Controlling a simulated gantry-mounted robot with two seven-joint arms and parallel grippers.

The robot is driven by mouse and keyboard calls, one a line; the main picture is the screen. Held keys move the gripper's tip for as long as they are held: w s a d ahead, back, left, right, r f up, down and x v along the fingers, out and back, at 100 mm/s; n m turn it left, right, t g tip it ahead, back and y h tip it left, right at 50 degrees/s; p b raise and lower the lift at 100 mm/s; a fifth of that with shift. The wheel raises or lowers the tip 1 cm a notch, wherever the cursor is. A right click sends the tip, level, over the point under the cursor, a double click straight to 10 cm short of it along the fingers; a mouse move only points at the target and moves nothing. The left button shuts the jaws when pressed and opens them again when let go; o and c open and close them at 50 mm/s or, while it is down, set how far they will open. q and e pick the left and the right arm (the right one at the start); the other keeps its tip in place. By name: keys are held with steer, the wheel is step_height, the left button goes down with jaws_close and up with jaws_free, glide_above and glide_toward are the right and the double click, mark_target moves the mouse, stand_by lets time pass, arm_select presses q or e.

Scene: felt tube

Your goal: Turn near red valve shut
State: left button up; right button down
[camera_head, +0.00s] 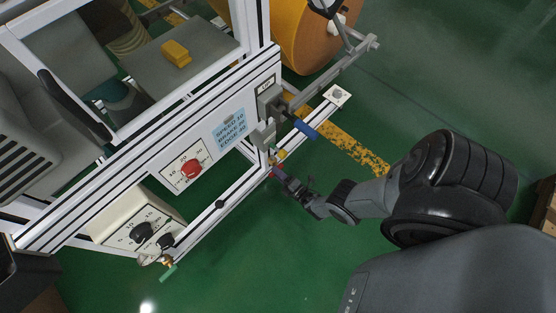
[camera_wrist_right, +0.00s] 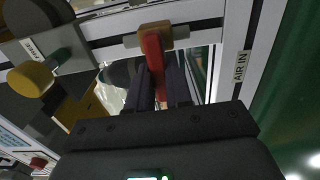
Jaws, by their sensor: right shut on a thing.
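The red valve handle (camera_wrist_right: 153,52) shows in the right wrist view as a red lever on a brass-coloured body (camera_wrist_right: 180,33), mounted on the white frame beside an "AIR IN" label. My right gripper (camera_wrist_right: 158,88) has its two dark fingers on either side of the lever and is shut on it. In the head view the right gripper (camera_head: 281,174) reaches in from the right to the frame's lower rail, and its fingertips cover most of the valve. My left gripper is not in view.
A blue-handled lever (camera_head: 303,127) sticks out just above my right gripper. A red knob (camera_head: 190,168) is on the white panel. A green-handled valve (camera_head: 168,272) hangs at the lower left. An orange roll (camera_head: 310,40) is behind. Green floor (camera_head: 280,260) is open below.

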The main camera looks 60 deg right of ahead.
steer(key=shift+s+f, duration=0.1)
steer(key=shift+f, duration=0.05)
steer(key=c, duration=1.2)
jaws_free()
steer(key=shift+o, duration=0.8)
steer(key=shift+d, duration=0.1)
steer(key=p+v, duration=0.1)
steer(key=v, duration=0.9)
steer(key=shift+s+p, duration=0.35)
